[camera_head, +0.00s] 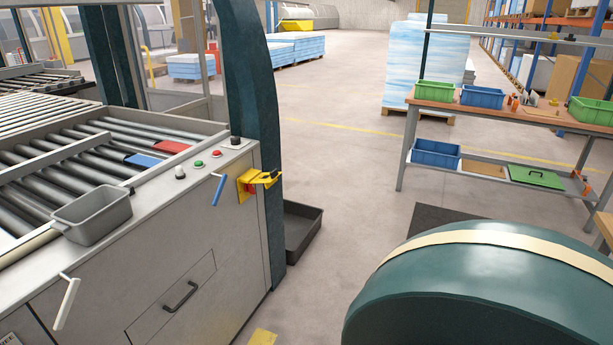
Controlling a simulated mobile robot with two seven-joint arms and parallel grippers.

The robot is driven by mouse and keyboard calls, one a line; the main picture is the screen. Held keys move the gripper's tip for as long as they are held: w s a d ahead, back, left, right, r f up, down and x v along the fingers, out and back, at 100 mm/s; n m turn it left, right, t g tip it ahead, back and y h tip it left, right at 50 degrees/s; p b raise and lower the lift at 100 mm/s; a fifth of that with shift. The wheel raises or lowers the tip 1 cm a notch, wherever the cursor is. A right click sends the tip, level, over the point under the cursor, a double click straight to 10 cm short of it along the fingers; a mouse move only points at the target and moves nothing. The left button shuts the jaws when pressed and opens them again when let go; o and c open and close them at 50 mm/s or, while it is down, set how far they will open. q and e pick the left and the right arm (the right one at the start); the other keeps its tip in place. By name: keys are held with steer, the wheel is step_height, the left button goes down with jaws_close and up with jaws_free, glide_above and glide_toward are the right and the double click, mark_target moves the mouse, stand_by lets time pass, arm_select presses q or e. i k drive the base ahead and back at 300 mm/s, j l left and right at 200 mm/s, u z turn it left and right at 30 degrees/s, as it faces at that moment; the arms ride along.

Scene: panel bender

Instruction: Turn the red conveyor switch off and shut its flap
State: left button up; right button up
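The yellow conveyor switch housing (244,181) is on the right end of the grey machine front, below the control buttons. Part of the red switch (251,188) shows in it. A yellow flap (265,178) sticks out to the right from the housing, clear of the machine front, so it looks open. The flap hides part of the switch, and I cannot tell which way the switch is turned. Neither of my grippers is in view.
A blue lever (219,189) hangs just left of the switch; a white lever (67,303) is lower left. A grey bin (93,217) sits on the machine edge. A black floor tray (303,232) lies right of the machine. A rounded dark green shape blocks the lower right.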

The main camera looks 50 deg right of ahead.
mark_target(248, 186)
steer(key=z, duration=1.7)
steer(key=i+l+z, duration=0.1)
steer(key=i+z, duration=0.5)
steer(key=i, duration=3.3)
steer(key=i+l, duration=0.1)
steer(key=i, duration=0.7)
steer(key=i+l+u, duration=0.15)
steer(key=i, duration=0.65)
steer(key=i+u, duration=0.15)
steer(key=u, duration=1.5)
steer(key=j+u, duration=0.1)
steer(key=u, duration=1.65)
